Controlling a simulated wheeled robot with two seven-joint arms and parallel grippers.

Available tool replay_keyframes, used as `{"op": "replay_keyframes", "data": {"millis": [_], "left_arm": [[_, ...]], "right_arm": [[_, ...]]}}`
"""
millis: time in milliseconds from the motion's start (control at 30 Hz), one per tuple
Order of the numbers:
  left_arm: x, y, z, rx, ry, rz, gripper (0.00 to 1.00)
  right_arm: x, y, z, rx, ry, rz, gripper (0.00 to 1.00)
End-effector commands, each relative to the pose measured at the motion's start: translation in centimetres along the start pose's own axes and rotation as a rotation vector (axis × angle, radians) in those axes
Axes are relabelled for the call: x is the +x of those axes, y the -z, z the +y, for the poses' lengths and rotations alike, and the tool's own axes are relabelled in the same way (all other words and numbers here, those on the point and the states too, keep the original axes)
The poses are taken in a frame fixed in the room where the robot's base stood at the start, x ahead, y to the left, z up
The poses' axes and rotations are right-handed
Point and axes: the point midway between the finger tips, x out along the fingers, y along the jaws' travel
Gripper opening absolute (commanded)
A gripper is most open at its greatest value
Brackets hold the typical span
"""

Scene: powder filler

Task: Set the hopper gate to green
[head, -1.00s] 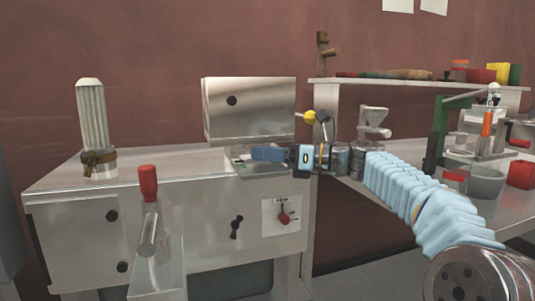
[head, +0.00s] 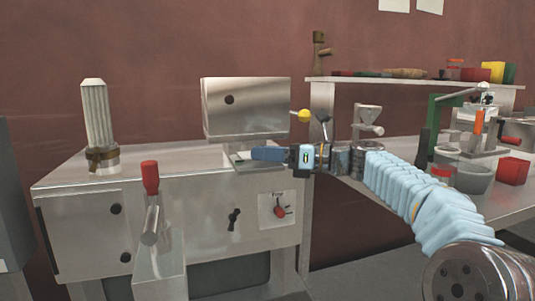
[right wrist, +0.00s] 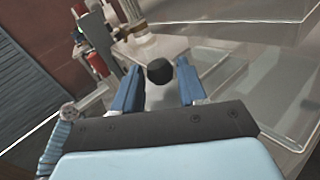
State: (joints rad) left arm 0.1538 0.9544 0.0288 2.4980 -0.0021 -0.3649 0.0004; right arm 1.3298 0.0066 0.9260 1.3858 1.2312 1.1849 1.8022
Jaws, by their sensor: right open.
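A steel box-shaped hopper housing (head: 246,107) sits on top of the metal machine. A yellow ball knob (head: 304,116) sticks out on its right side, and a black knob (head: 323,115) on a thin stalk stands just beyond it. I cannot tell which part is the hopper gate, and no green mark is readable. My right gripper (head: 262,154) is below the housing's front right, fingers pointing left. In the right wrist view the gripper (right wrist: 157,88) is open, and a dark round knob (right wrist: 160,71) shows between its fingers. I cannot tell which knob this is or whether the fingers touch it.
On the machine's front are a red-handled lever (head: 150,177), a black handle (head: 234,217) and a panel with a red knob (head: 280,211). A ribbed column (head: 97,120) stands on the left. A bench (head: 500,206) with tools and tubs lies to the right.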

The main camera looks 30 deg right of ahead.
Motion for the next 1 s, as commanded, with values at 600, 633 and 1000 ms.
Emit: {"op": "replay_keyframes", "data": {"millis": [600, 633, 1000], "left_arm": [[0.8, 0.0, -0.5, -0.002, 0.002, 0.002, 0.43], [0.9, 0.1, -0.5, -0.003, 0.003, 0.002, 0.43], [0.8, 0.1, -0.5, -0.003, 0.003, 0.003, 0.43]], "right_arm": [[-5.2, 0.2, -0.1, -0.001, 0.004, 0.002, 0.43], [-6.0, 0.2, -0.1, -0.002, 0.004, 0.002, 0.43], [-13.1, 0.0, 0.0, -0.001, 0.001, 0.0, 0.43]]}}
